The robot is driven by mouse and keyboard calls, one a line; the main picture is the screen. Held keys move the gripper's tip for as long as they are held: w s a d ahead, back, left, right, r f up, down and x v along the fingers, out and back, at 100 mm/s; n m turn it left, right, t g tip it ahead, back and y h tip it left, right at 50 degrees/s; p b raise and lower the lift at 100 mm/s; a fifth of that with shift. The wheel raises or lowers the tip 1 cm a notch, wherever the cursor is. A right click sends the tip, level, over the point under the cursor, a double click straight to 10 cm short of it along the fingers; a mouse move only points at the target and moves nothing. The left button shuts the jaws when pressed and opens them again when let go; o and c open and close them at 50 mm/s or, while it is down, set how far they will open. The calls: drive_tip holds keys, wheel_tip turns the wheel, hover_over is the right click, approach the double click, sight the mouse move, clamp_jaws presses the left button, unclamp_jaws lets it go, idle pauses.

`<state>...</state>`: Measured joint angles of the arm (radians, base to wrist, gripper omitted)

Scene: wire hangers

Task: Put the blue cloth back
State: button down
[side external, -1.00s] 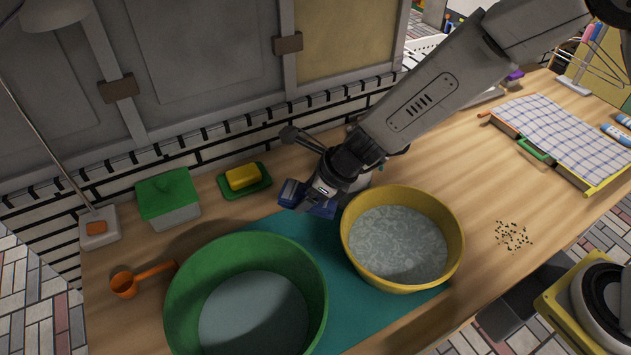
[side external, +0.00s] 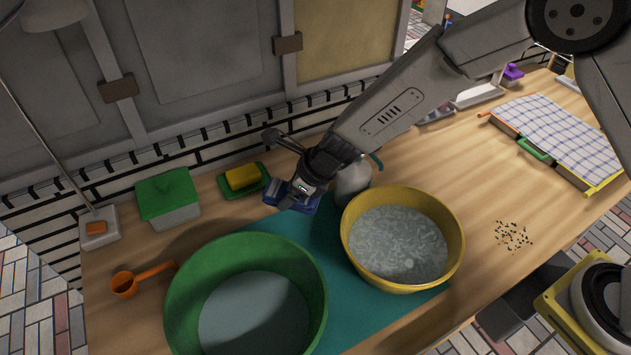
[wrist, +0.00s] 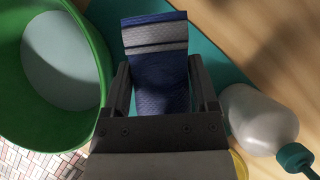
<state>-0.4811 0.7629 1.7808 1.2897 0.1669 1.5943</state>
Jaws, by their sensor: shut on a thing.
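The blue cloth (wrist: 158,80) has pale grey stripes near one end and is held between the two fingers of my gripper (wrist: 160,85) in the wrist view. In the side view the cloth (side external: 292,198) hangs at the end of my gripper (side external: 297,192), which is shut on it. It is above the far part of the teal mat (side external: 345,318), between the soap dish and the yellow basin. The gripper hides part of the cloth. I cannot tell whether the cloth touches the mat.
A green basin (side external: 180,290) stands at the left and a yellow basin (side external: 452,240) of water at the right. A grey-white bottle (side external: 352,182) stands just right of my gripper. Behind are a yellow sponge (side external: 242,177) on a green dish and a green-lidded box (side external: 168,200).

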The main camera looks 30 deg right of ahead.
drive_tip(key=shift+w+a+f, duration=0.2)
drive_tip(key=shift+w, duration=0.2)
drive_tip(key=shift+w+a+f, duration=0.15)
drive_tip(key=shift+w+f, duration=0.05)
drive_tip(key=shift+w, duration=0.15)
hover_over(255, 213)
drive_tip(key=s+d, duration=0.2)
drive_tip(key=shift+a+f, duration=0.2)
drive_tip(key=shift+f, duration=3.2)
drive_tip(key=shift+w+a+f, duration=0.1)
drive_tip(key=shift+w+f, duration=0.15)
drive_tip(key=shift+f, duration=1.5)
drive_tip(key=shift+f, duration=0.45)
unclamp_jaws()
drive_tip(key=shift+r, duration=0.2)
